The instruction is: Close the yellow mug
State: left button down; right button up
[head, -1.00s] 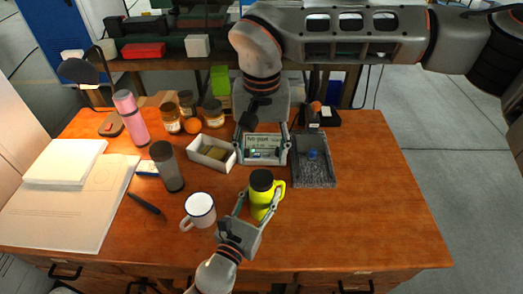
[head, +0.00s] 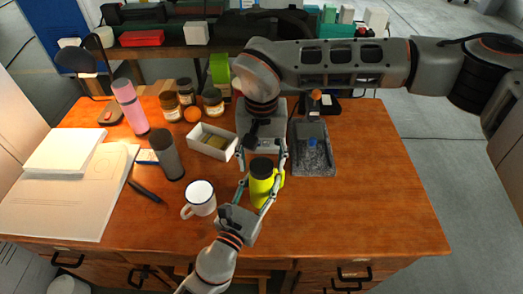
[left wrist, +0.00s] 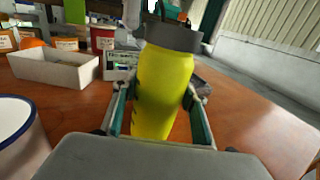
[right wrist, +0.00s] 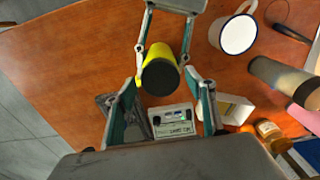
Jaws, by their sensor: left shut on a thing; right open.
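The yellow mug (head: 262,183) stands upright on the wooden table, with a dark lid (head: 261,168) on its top. In the left wrist view the yellow mug (left wrist: 162,90) is between the fingers of my left gripper (left wrist: 158,118), which is shut on its body. My right gripper (head: 264,158) is open above and just behind the mug's top. In the right wrist view the dark lid (right wrist: 161,78) lies ahead of the open right fingers (right wrist: 165,100). I cannot tell whether the lid is fully seated.
A white enamel mug (head: 200,198) stands left of the yellow mug. A grey bottle (head: 167,160), a white box (head: 212,141) and a grey tray (head: 326,165) stand around it. A small display device (right wrist: 173,122) is behind the mug. The table's right side is clear.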

jog(key=shift+f, duration=0.3)
